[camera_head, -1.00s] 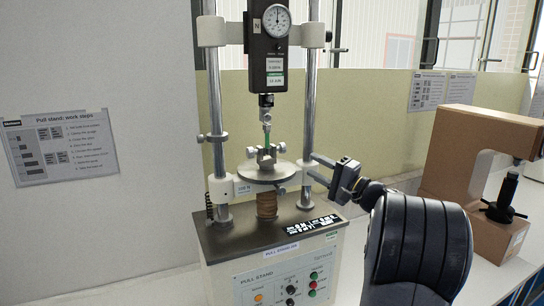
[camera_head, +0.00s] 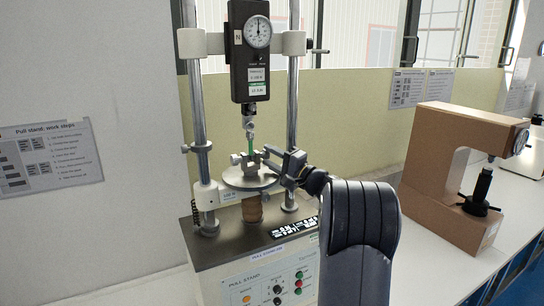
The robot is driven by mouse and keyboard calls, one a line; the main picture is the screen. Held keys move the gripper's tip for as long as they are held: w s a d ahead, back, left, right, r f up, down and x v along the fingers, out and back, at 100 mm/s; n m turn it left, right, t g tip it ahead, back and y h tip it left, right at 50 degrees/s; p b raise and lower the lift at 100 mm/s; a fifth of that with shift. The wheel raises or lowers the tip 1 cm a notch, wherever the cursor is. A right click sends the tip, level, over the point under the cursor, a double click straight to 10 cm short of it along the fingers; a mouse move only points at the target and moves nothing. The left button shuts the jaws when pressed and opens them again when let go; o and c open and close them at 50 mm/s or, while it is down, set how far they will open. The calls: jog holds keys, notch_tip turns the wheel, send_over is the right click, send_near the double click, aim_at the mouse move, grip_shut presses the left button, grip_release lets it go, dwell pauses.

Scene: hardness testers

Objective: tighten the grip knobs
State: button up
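The pull stand's upper grip (camera_head: 249,123) hangs under the gauge (camera_head: 250,55). A thin green specimen (camera_head: 251,142) runs down from it to the metal lower grip (camera_head: 244,159), which stands on the round plate (camera_head: 240,181). The grip knobs are too small to make out clearly. My gripper (camera_head: 267,158) comes in from the right and is at the right side of the lower grip, over the plate. Its two fingers look apart, one above the other. I cannot tell whether they touch a knob, and nothing is clearly held between them.
Steel columns (camera_head: 293,100) stand on both sides of the grips, close to my gripper. The stand's base (camera_head: 215,250) has buttons on its front. A brown tester (camera_head: 428,165) stands on the bench to the right. An instruction sheet (camera_head: 60,157) is on the left wall.

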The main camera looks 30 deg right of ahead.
jog(key=shift+c, duration=0.5)
jog(key=c, duration=0.6)
jog(key=shift+g, duration=0.3)
jog(key=shift+r+m+g+h+b, duration=0.3)
jog(key=shift+m+g+h, duration=0.3)
jog(key=shift+g, duration=0.3)
jog(key=g, duration=0.1)
jog(key=m+g+h, duration=0.1)
jog(key=g, duration=0.1)
jog(key=shift+r, duration=0.4)
jog(key=shift+w+r+m+g+h+p, duration=0.15)
jog(key=shift+m+g, duration=0.2)
jog(key=shift+g, duration=0.8)
jog(key=shift+w+r+m+g+h+p, duration=0.15)
jog(key=shift+m+g, duration=0.2)
jog(key=shift+g, duration=1.5)
